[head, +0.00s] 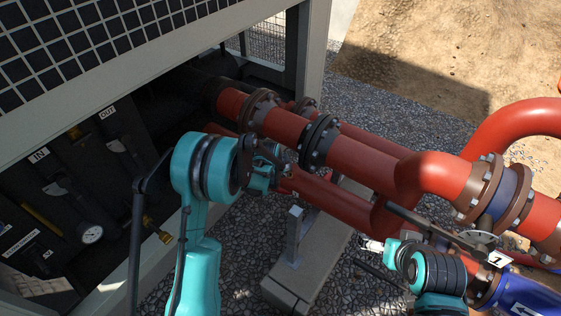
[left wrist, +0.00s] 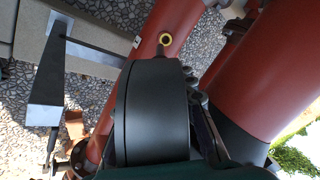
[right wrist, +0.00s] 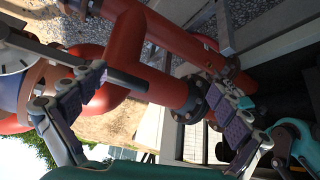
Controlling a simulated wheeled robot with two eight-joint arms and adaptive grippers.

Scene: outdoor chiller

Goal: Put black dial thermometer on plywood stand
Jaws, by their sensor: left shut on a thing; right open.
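The black dial thermometer (left wrist: 155,110) fills the middle of the left wrist view as a thick black round case. I cannot make out the plywood stand in any view.
Red flanged pipes (head: 350,160) cross the middle. A lever handle (head: 430,225) lies close to my right gripper. A metal support (head: 294,236) stands on a concrete block (head: 313,265). The chiller frame (head: 160,265), a white-faced gauge (head: 92,234) and a brass fitting (head: 160,232) are at left.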

